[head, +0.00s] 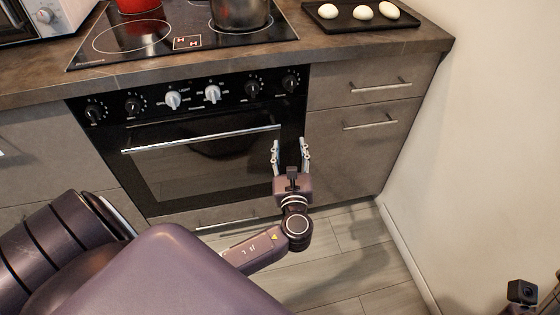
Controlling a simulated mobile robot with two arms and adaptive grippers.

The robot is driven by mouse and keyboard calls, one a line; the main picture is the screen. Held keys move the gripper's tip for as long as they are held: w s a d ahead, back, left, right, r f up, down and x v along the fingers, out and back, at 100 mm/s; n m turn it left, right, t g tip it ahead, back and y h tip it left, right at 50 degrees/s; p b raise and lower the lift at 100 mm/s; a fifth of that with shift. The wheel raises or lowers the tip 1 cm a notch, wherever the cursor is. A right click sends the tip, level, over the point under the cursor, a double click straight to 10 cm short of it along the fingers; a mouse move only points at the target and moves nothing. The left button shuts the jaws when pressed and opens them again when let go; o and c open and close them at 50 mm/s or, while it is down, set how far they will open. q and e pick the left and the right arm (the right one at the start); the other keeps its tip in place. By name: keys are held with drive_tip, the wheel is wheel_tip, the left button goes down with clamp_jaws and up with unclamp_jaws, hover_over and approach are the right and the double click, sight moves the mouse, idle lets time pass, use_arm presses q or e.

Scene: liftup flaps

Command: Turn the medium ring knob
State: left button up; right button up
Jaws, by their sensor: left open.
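The black oven front carries a row of knobs: black knobs at the left (132,105) and right (290,81), and two white ones (173,98) in the middle. Their small labels are too small to read, so I cannot tell which is the medium ring knob. My left gripper (291,150) is open and empty, its fingers pointing up toward the oven's right edge, below the rightmost black knob and apart from it. At the bottom right corner a dark part of my right arm shows; its fingers are out of view.
The oven door handle (200,139) runs below the knobs, left of my left gripper. Drawers with handles (380,86) are to the right. On the counter are a hob (130,48) with a red pot and a steel pot (240,12), and a black tray (340,22) with white eggs.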

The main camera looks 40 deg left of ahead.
use_arm(q)
drive_tip(key=s+f+n+g+h+p, duration=0.2)
drive_tip(key=s+f+p, duration=0.1)
drive_tip(key=f, duration=0.6)
drive_tip(key=s+d+f+n+g+h+p, duration=0.1)
drive_tip(key=s+f+n+g+h+p, duration=0.1)
drive_tip(key=f, duration=0.7)
drive_tip(key=shift+s+d+g+h+p, duration=0.3)
drive_tip(key=shift+s+g+p, duration=0.1)
drive_tip(key=shift+s+p, duration=0.35)
drive_tip(key=shift+r+n, duration=0.1)
drive_tip(key=shift+n, duration=0.2)
